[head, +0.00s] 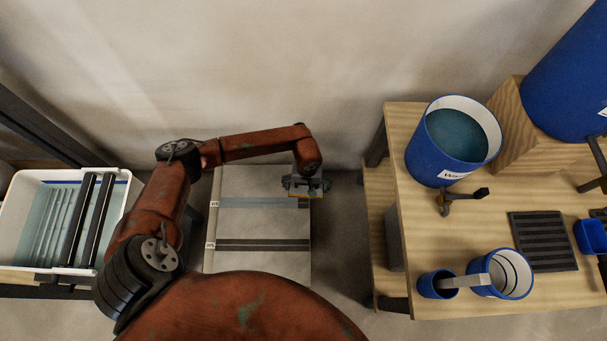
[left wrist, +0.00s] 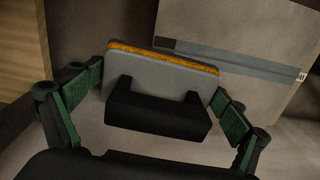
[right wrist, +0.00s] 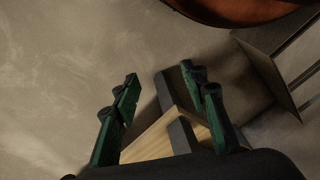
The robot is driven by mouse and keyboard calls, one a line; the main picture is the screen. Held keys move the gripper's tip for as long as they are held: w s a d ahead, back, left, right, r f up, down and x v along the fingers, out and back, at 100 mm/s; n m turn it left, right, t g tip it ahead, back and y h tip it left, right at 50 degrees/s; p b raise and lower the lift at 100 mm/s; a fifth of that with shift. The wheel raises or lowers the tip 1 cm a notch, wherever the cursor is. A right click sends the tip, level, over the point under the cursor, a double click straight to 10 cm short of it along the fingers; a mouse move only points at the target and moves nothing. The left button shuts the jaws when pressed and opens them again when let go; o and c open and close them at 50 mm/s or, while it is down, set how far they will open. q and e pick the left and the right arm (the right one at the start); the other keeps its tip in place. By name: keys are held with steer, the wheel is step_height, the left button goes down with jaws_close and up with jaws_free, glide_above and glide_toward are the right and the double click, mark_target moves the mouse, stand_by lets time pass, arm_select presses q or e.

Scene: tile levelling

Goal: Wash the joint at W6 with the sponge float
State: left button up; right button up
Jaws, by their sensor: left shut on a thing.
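My left gripper (head: 306,188) is shut on the sponge float (left wrist: 162,72), a grey plate with an orange sponge edge and a black handle between the green fingers. The float is at the right edge of the pale tiled slab (head: 262,223), by the end of the upper joint (head: 258,203). That joint is blue-grey; the lower joint (head: 262,245) is dark. The labels at their left ends are too small to read surely. In the left wrist view a joint strip (left wrist: 240,66) runs beyond the float; contact cannot be told. My right gripper (right wrist: 160,95) is open and empty.
A white washing tub (head: 20,215) with water and black rollers stands at left. A wooden bench (head: 405,125) at right bears a blue water bucket (head: 430,158), smaller blue pots (head: 515,290) and a dark ribbed mat (head: 543,240). A wall is behind the slab.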

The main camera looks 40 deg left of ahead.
arm_select(q)
steer(key=n, duration=0.1)
glide_toward(290, 204)
steer(key=w+d+r, duration=0.1)
steer(key=w+d, duration=0.2)
steer(key=f+b, duration=0.2)
steer(key=f, duration=0.1)
steer(key=f+b, duration=0.1)
steer(key=f, duration=0.1)
steer(key=shift+s+d+f+b, duration=0.2)
steer(key=shift+s+b, duration=0.15)
steer(key=shift+b, duration=0.05)
steer(key=shift+f+b, duration=0.3)
steer(key=shift+f, duration=0.25)
arm_select(e)
steer(key=w+a+f+t+y, duration=0.1)
steer(key=w+a+f+t, duration=0.2)
steer(key=w, duration=0.3)
steer(key=shift+a+f, duration=0.15)
steer(key=shift+a, duration=0.75)
arm_select(q)
steer(key=shift+f+b, duration=0.5)
steer(key=shift+f, duration=0.15)
arm_select(e)
steer(key=shift+s+d+f, duration=0.1)
steer(key=shift+s+f, duration=0.2)
steer(key=shift+f, duration=0.3)
arm_select(q)
steer(key=shift+a, duration=0.1)
